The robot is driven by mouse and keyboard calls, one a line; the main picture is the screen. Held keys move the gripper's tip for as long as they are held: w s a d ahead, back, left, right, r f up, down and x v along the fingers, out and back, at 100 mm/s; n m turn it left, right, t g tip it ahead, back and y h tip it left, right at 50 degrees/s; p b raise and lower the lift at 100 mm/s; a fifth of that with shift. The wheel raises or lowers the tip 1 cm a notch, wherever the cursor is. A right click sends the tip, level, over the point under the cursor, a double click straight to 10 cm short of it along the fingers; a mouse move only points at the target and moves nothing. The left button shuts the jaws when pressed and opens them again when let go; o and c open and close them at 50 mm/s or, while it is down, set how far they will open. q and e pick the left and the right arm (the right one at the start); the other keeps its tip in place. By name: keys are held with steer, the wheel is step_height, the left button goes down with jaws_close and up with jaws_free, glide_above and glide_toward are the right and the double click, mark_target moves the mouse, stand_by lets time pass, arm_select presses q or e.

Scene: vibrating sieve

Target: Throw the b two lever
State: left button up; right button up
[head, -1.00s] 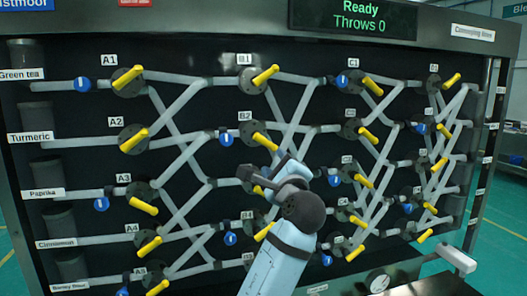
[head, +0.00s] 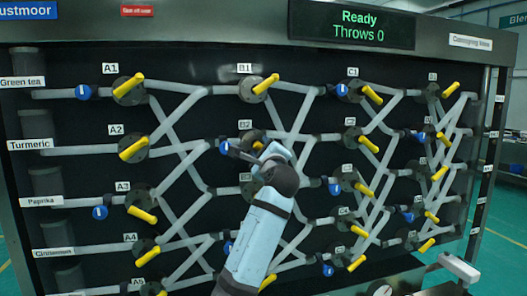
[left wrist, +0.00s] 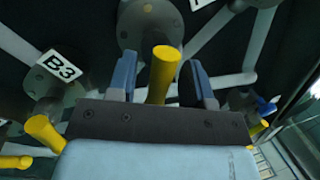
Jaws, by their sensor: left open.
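The B2 label (head: 245,135) is on the pipe panel, with the B2 valve below it in the second row. The yellow B2 lever (head: 259,145) is mostly hidden behind my left gripper (head: 250,153) in the head view. In the left wrist view, a yellow lever (left wrist: 163,72) stands between the two open blue fingers of my left gripper (left wrist: 160,85). Its round dark hub (left wrist: 150,22) is just beyond. The fingers are on either side of the lever, with a visible gap at the right; contact cannot be told. My right gripper is not in view.
The B3 label (left wrist: 61,66) and its yellow lever (left wrist: 45,132) are close on the left in the wrist view. A blue tag (head: 225,146) is near my gripper. The display (head: 352,25) reads Ready, Throws 0. Pipes and other levers surround the spot.

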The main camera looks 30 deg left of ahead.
arm_select(q)
steer(key=shift+c, duration=0.4)
steer(key=shift+a, duration=0.1)
steer(key=c, duration=0.6)
steer(key=shift+r+n, duration=0.15)
steer(key=shift+n, duration=0.25)
steer(key=shift+r+n+g, duration=0.15)
steer(key=shift+n+g, duration=0.15)
steer(key=shift+n, duration=0.4)
steer(key=n, duration=0.2)
steer(key=n+g+y, duration=0.1)
steer(key=n, duration=0.2)
steer(key=shift+w+d+r+n+g, duration=0.1)
steer(key=shift+d+r+n+g, duration=0.1)
steer(key=shift+r+n+g, duration=0.1)
steer(key=n, duration=0.1)
steer(key=n+g, duration=0.1)
steer(key=n, duration=0.3)
steer(key=shift+r+y, duration=0.25)
steer(key=shift+y, duration=0.05)
steer(key=shift+a+r+n+g, duration=0.15)
steer(key=shift+n+g, duration=0.55)
steer(key=shift+n, duration=1.1)
